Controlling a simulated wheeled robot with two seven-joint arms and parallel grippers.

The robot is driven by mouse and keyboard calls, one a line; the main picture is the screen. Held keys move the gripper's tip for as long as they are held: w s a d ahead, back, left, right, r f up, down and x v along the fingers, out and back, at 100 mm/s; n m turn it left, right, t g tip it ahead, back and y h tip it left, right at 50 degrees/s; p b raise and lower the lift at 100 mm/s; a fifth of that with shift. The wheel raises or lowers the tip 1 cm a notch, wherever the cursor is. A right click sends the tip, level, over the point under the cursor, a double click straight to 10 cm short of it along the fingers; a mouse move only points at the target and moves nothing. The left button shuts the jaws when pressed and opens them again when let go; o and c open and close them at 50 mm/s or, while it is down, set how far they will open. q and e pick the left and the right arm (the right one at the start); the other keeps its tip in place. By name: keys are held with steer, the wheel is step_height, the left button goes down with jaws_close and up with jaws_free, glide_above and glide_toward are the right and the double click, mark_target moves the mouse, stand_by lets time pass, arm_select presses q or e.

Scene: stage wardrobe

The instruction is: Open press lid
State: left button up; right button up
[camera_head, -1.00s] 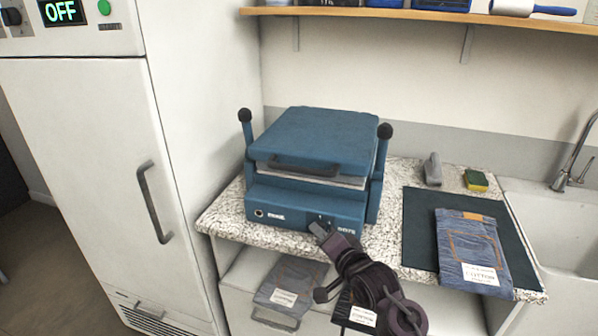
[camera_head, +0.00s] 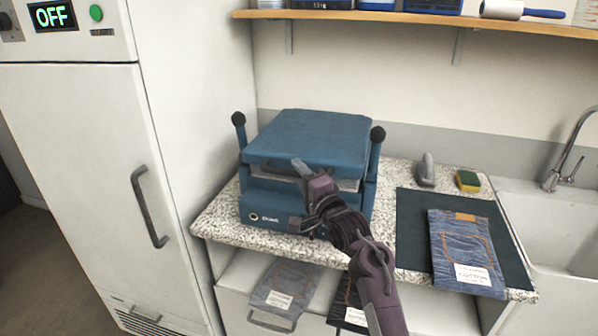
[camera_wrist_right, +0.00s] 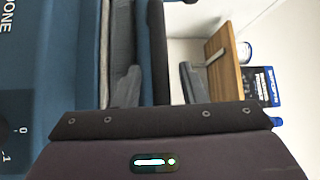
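The blue press (camera_head: 262,210) stands on the speckled counter, its flat lid (camera_head: 312,132) down over a pale plate. A dark bar handle (camera_head: 266,167) runs along the lid's front edge. My right gripper (camera_head: 303,172) is at the right part of this handle, and its arm hides the press's right front. In the right wrist view the two grey fingers (camera_wrist_right: 159,85) stand apart, with dark bar and blue lid edge beyond and between them. I cannot tell whether they touch the handle. My left gripper is not in view.
Folded jeans (camera_head: 462,245) lie on a dark mat (camera_head: 412,232) right of the press. A grey iron-like tool (camera_head: 427,172) and a sponge (camera_head: 467,181) lie behind. A wall shelf (camera_head: 420,17) hangs above; a white cabinet (camera_head: 80,200) stands close on the left.

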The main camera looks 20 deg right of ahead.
steer(key=shift+w, duration=0.35)
jaws_close()
